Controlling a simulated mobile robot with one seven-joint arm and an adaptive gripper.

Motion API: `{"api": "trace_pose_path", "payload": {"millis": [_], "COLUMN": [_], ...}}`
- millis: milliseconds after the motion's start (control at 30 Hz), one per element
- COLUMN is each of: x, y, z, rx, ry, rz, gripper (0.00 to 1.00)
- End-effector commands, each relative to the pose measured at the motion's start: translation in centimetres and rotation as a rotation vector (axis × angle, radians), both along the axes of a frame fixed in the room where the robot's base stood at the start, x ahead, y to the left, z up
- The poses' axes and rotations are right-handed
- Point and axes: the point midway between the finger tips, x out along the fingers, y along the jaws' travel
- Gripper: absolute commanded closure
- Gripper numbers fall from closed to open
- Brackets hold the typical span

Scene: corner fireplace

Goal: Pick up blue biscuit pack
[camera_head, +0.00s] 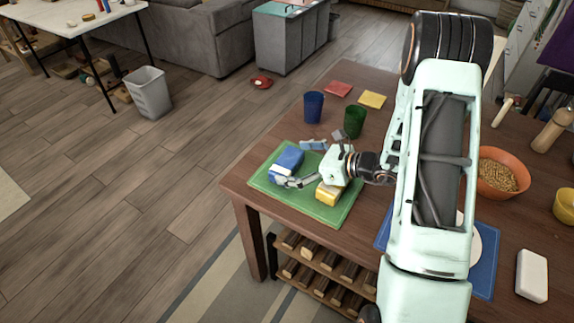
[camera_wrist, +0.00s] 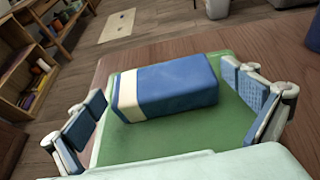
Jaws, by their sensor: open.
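The blue biscuit pack (camera_head: 288,159) has a cream band at one end and lies on a green mat (camera_head: 342,214) at the table's near left corner. In the wrist view the pack (camera_wrist: 180,86) lies across the middle of the green mat (camera_wrist: 150,148), ahead of my gripper. My gripper (camera_head: 304,164) is low over the mat. In the wrist view my gripper (camera_wrist: 177,112) is open, with one blue-padded finger to the left of the pack and one to the right. Both fingers are apart from it.
A yellow pack (camera_head: 328,194) lies on the mat beside my gripper. A blue cup (camera_head: 313,106) and a green cup (camera_head: 354,121) stand behind the mat. An orange bowl (camera_head: 497,174) is to the right. The table's edge is close to the mat's left side.

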Motion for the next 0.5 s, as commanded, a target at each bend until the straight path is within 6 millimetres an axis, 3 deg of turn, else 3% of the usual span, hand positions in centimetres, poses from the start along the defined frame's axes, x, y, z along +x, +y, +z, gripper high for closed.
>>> {"api": "trace_pose_path", "payload": {"millis": [233,500], "x": [0.09,0.08], "y": [0.08,0.05], "z": [-0.02,-0.01], "rx": [-0.001,-0.001], "ry": [-0.001,-0.001], "rz": [-0.001,-0.001], "gripper": [0.01,0.31]}}
